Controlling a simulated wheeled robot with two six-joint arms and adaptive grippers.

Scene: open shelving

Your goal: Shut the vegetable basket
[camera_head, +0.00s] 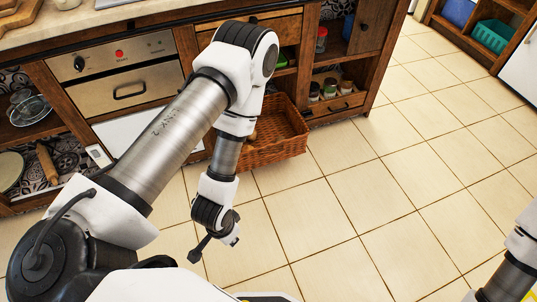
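The vegetable basket (283,143) is a brown woven basket low in the wooden cabinet. It sticks out from the cabinet front over the tiled floor, so it stands open. My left gripper end (212,242) is below and left of the basket in the picture, above the floor and apart from the basket.
An oven (127,72) and open shelves with a rolling pin (46,163) are left of the basket. Shelves with jars (330,88) are at its right. A teal bin (492,36) stands on a far right shelf. The tiled floor (380,200) is clear.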

